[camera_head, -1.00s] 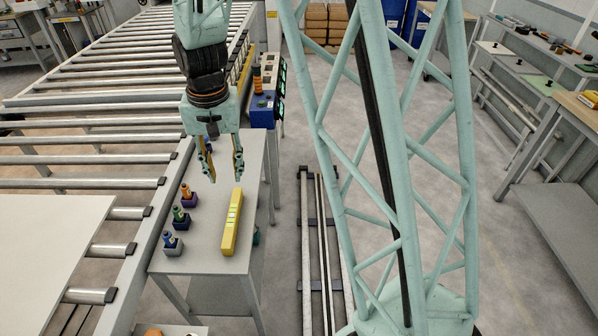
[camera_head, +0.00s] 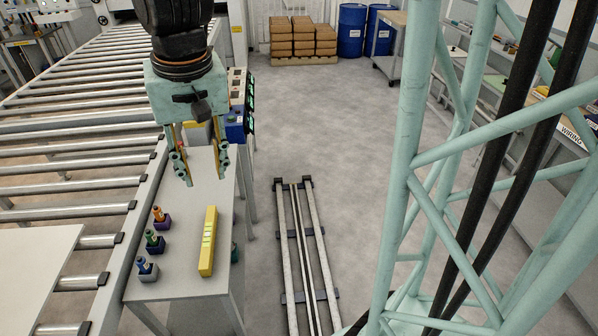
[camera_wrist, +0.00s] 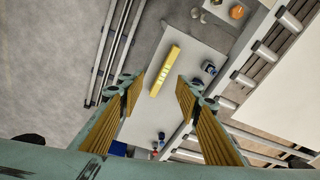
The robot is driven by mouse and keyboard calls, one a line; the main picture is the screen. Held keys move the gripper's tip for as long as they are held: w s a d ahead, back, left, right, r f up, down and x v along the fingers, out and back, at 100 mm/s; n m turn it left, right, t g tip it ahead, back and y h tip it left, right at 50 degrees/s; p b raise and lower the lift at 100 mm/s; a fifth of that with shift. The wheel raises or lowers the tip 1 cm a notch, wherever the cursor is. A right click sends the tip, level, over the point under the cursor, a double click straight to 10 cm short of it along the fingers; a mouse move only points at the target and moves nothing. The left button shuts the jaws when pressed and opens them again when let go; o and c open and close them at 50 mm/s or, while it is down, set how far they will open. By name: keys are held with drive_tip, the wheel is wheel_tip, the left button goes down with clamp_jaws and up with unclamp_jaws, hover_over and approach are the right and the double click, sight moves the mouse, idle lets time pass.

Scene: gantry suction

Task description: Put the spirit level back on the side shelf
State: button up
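The yellow spirit level (camera_head: 208,241) lies flat on a narrow grey side shelf (camera_head: 183,286) beside the roller conveyor, along the shelf's right side. My gripper (camera_head: 205,180) is open and empty above the far part of the shelf, apart from the level. In the wrist view the level (camera_wrist: 166,70) shows beyond and between my two open fingers (camera_wrist: 155,98), with nothing between the pads.
Small coloured-handled tools in holders (camera_head: 152,240) stand in a row on the shelf's left side. The roller conveyor (camera_head: 85,150) runs along the left. A blue control box (camera_head: 236,126) stands beyond the shelf. Floor rails (camera_head: 302,245) lie to the right, with open floor around.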

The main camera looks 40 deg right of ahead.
drive_tip(key=s+r+n+t, duration=0.1)
drive_tip(key=s+r, duration=0.4)
drive_tip(key=s, duration=0.7)
drive_tip(key=s+r+n+t, duration=0.1)
drive_tip(key=s+r, duration=0.5)
drive_tip(key=s, duration=0.6)
drive_tip(key=shift+n, duration=0.8)
drive_tip(key=shift+r, duration=0.1)
